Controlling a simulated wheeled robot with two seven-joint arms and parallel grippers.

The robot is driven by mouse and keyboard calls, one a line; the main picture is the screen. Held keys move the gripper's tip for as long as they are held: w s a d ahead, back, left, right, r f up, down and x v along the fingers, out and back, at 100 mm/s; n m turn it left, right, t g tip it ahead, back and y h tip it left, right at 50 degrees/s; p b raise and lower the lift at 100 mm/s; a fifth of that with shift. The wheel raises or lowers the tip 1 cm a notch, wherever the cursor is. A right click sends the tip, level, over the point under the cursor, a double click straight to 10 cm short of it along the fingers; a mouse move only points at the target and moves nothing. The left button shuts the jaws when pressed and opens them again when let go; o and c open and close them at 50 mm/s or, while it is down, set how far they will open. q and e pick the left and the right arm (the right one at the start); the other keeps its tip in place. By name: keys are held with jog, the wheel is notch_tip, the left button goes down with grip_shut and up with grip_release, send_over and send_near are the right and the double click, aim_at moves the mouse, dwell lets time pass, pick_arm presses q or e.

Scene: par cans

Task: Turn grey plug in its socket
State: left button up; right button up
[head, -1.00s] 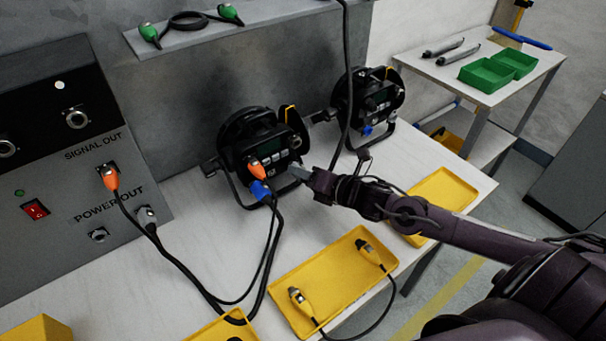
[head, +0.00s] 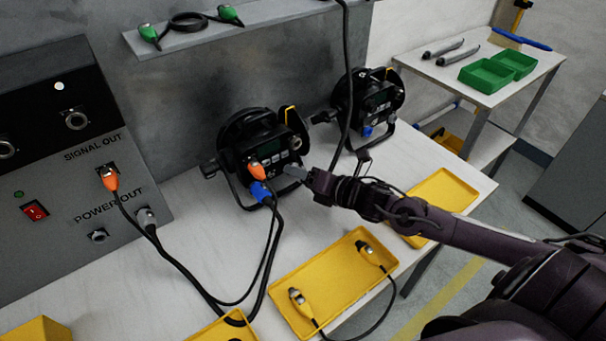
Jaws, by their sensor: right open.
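A grey plug (head: 147,219) with a black cable sits in a socket on the grey panel at the left, beside the POWER OUT label. My right gripper (head: 291,172) is open beside the lower right of the nearer black par can (head: 258,145), far to the right of that plug. The par can has an orange plug (head: 257,168) and a blue plug (head: 261,191) in its back, just left of my fingertips. Whether a grey plug sits at my fingertips on the can cannot be told. My left gripper is not in view.
A second par can (head: 370,100) stands behind, with a hanging cable in front. A yellow tray (head: 320,285) with a cable lies at the front of the white table. Green plugs lie on the shelf (head: 250,22). Green bins (head: 486,76) stand on the side table.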

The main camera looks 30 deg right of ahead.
jog(key=shift+s, duration=0.1)
jog(key=v, duration=0.5)
jog(key=shift+s+p, duration=0.15)
jog(key=shift+p, duration=0.25)
jog(key=shift+p+v, duration=0.5)
jog(key=shift+v, duration=0.7)
jog(key=shift+d, duration=0.1)
